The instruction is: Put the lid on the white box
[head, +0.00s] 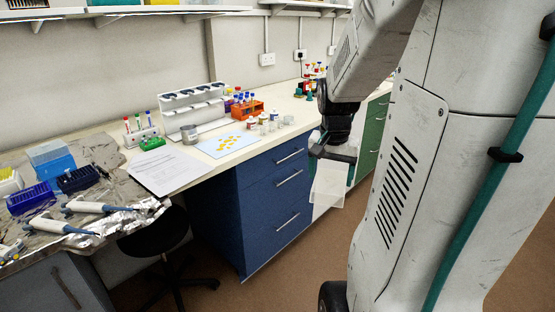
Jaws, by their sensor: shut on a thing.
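My gripper (334,163) is in front of the blue drawer cabinet, off the bench's front edge and over the floor. It is shut on a pale, see-through lid-like piece (328,188), which hangs below the fingers. The far side of the grip is hidden. A white box (9,183) with yellow tips showing at its open top stands at the left picture edge, partly cut off. It is on the foil-covered part of the bench, far to the left of my gripper.
Blue tip boxes (76,180) and pipettes (98,207) lie near the white box. A pipette stand (193,107), an orange tube rack (248,110) and small pots stand farther along the bench. A black stool (155,236) stands on the floor before the bench.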

